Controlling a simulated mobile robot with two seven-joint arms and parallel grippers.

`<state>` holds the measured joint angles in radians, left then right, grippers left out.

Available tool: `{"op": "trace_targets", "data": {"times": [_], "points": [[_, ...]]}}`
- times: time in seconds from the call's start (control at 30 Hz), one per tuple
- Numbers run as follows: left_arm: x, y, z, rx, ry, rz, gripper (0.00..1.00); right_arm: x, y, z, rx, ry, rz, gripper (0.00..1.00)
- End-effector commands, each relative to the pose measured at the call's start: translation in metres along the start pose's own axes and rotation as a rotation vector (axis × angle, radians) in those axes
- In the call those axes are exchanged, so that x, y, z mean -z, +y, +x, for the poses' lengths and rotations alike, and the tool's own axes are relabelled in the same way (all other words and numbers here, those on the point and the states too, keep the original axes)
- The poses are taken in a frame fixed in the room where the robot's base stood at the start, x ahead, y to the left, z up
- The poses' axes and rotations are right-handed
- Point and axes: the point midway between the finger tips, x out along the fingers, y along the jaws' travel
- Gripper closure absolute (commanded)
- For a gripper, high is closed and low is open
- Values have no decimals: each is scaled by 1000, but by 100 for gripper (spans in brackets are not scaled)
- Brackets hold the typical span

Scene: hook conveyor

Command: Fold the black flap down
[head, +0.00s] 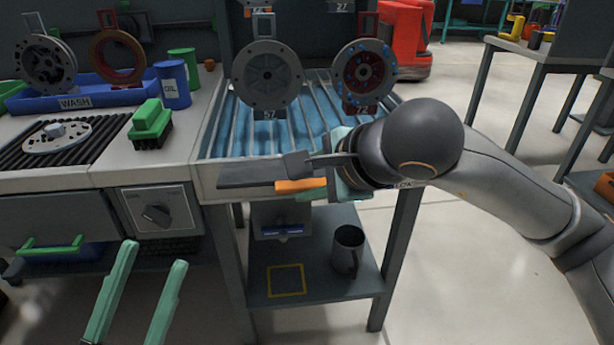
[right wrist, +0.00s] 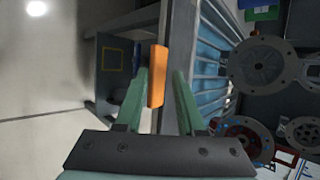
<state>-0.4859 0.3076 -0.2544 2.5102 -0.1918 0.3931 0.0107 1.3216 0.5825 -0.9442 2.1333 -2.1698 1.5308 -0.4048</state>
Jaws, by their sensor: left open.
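The black flap (head: 250,172) is a dark flat strip along the front edge of the rack with blue slats (head: 290,120). An orange piece (head: 300,184) sits at its right end, just under a dark grey block (head: 298,163). My right gripper (head: 318,174) is at this right end, its green fingers partly hidden by my arm. In the right wrist view its fingers are apart with the orange piece (right wrist: 157,75) between them, close to the left finger; contact is unclear. My left gripper (head: 155,253) is open and empty in front of the grey counter.
Wheel-like discs hang over the rack, numbered 57 (head: 266,75) and 72 (head: 363,72). A green brush (head: 151,122), blue oil can (head: 173,85) and blue wash tray (head: 75,100) stand on the left counter. A dark mug (head: 347,248) stands on the lower shelf.

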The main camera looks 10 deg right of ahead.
Motion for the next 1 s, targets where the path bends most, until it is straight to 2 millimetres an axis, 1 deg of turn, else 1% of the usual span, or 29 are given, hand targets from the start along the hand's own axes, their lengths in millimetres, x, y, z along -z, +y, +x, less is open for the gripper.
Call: {"op": "trace_targets", "data": {"times": [0.27,0.37,0.47,0.8,0.9,1.0], "points": [[0,0,0,2,0,0,50,-1,-3,-2,9,-2,-2,57],[2,-1,2,2,0,-1,50,-1,-4,-8,11,-3,-2,57],[5,-3,5,3,1,-3,50,-1,-5,-21,12,-2,-3,57],[20,-11,18,7,11,-12,50,-1,-5,-94,12,-1,-3,57],[23,-12,20,2,13,-4,50,-1,-4,-110,10,-1,-3,57],[25,-13,21,0,16,3,50,0,-3,-120,7,-1,-2,57]]}}
